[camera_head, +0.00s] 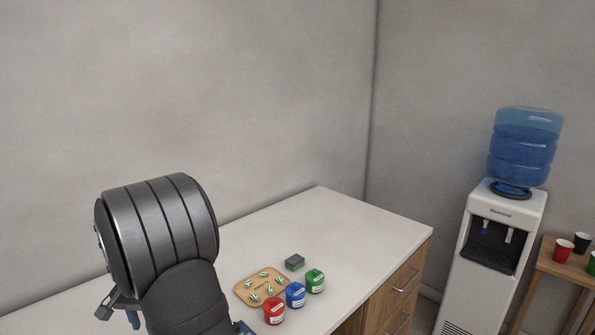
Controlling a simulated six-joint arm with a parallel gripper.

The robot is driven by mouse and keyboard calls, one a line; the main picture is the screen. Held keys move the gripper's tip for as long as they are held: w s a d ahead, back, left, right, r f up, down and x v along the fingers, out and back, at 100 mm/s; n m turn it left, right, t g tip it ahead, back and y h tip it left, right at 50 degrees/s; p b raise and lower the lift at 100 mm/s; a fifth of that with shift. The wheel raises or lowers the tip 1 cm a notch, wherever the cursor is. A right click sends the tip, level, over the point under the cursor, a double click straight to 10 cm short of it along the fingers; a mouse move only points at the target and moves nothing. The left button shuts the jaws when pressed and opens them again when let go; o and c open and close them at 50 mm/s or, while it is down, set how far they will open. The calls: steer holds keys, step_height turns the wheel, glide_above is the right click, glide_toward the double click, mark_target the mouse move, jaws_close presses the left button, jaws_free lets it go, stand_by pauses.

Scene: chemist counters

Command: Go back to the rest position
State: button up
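My arm rises from the bottom edge at left, with its large grey ribbed joint over the counter (330,225). Metal and blue parts that look like my gripper (120,304) show only in part at its lower left; the arm hides the rest. I cannot see the fingertips or whether anything is held.
A dark block with a green base (294,262) lies behind the jars. The counter's back right is clear. Wooden drawers (400,290) are under its right end. A water dispenser (493,260) stands right of it, then a wooden stool (570,268) with a red cup (563,250) and other cups.

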step_height(320, 180, down, 5)
steer(key=shift+w+f, duration=0.1)
steer(key=shift+f, duration=0.1)
steer(key=shift+w+d, duration=0.15)
steer(key=shift+d, duration=0.1)
